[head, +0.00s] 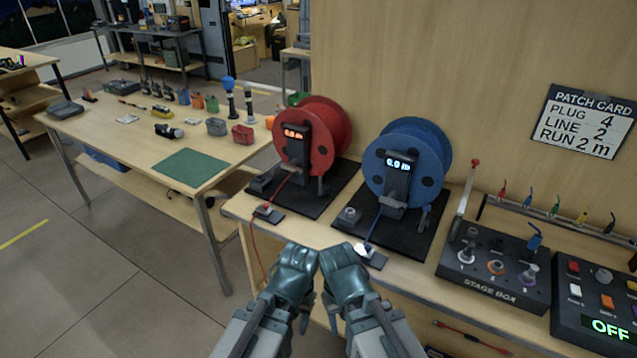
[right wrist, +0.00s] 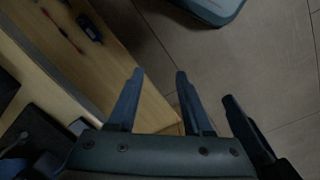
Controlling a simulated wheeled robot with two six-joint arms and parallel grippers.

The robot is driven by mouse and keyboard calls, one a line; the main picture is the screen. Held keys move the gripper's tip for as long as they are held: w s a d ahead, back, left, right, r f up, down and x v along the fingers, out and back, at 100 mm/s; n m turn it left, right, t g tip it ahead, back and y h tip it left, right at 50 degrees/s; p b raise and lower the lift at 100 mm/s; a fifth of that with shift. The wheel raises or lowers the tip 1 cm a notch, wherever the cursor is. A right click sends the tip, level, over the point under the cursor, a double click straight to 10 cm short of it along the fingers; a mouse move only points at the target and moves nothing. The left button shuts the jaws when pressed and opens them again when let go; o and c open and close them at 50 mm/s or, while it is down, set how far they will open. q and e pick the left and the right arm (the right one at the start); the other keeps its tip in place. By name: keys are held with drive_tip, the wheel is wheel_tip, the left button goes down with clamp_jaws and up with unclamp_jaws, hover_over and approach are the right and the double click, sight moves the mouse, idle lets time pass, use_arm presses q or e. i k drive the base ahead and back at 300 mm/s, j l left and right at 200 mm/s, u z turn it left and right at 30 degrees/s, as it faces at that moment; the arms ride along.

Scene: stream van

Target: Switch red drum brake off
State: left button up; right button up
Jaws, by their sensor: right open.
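The red drum (head: 337,125) stands on a black base plate (head: 312,204) at the left end of the bench. A dark post with a lit orange display (head: 294,133) is in front of it. A small grey lever (head: 320,186) stands at its lower right, and a dark block (head: 262,183) sits at its left; I cannot tell which is the brake or how it is set. My left gripper (head: 296,262) and right gripper (head: 345,264) are side by side in front of the bench, apart from the drum. The right fingers (right wrist: 160,78) are apart and empty. The left fingers are mostly hidden.
A blue drum (head: 430,145) with a blue-lit display stands right of the red one. A stage box (head: 490,283), an upright lever (head: 464,200) and a panel reading OFF (head: 607,328) are farther right. A side table (head: 120,145) with tools is at left.

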sight(320, 182)
drive_tip(key=i+j, duration=0.4)
drive_tip(key=i, duration=0.15)
drive_tip(key=i+j+u, duration=0.15)
drive_tip(key=i+j, duration=0.25)
drive_tip(key=i, duration=0.15)
